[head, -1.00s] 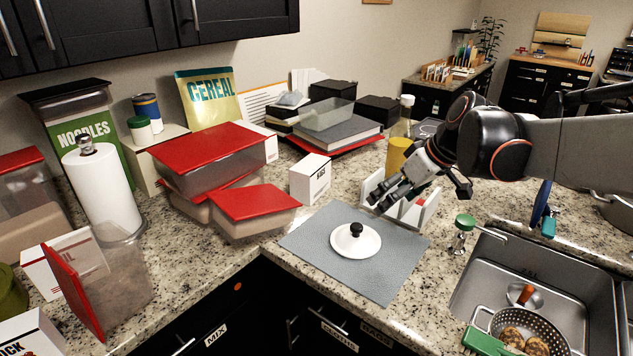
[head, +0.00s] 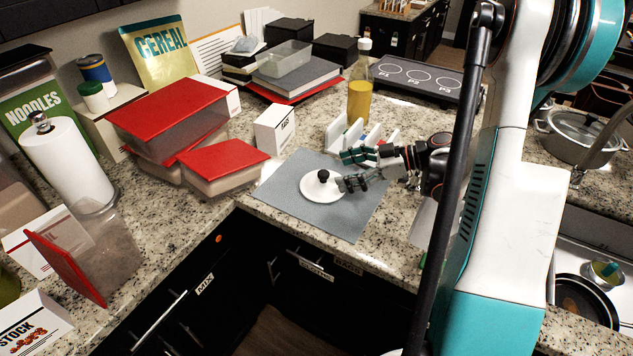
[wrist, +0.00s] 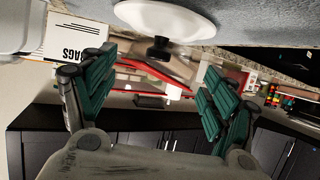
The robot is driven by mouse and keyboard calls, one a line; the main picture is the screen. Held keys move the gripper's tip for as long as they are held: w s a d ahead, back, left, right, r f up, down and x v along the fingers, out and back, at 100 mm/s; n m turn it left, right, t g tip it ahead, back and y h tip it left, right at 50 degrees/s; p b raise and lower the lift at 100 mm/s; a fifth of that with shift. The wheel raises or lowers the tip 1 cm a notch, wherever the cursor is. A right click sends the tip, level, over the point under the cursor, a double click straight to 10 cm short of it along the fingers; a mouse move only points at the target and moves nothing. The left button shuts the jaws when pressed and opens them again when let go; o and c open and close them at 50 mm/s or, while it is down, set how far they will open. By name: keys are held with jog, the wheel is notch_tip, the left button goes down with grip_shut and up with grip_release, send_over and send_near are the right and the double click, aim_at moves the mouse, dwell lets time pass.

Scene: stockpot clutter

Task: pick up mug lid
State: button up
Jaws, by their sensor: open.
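The mug lid (head: 321,186) is a white shallow disc with a black knob. It lies knob up on the grey mat (head: 303,210) on the granite counter. My gripper (head: 343,170) reaches in low from the right, with its fingers apart at the lid's right side near the knob. In the wrist view the lid (wrist: 165,18) is at the top, with its black knob between and beyond the open green fingers (wrist: 150,100). Nothing is between the fingertips. Whether a finger touches the lid is hard to tell.
A white rack (head: 350,135) stands close behind my gripper. A small white box (head: 275,128) and red-lidded containers (head: 222,165) are behind and left of the mat. A yellow bottle (head: 360,95) stands farther back. The mat's front part is clear.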

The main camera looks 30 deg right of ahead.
aim_at(326, 173)
jog(key=b+x, duration=0.2)
jog(key=x, duration=0.5)
jog(key=shift+d, duration=0.1)
jog(key=shift+c, duration=0.3)
jog(key=shift+s, duration=0.1)
jog(key=c, duration=1.7)
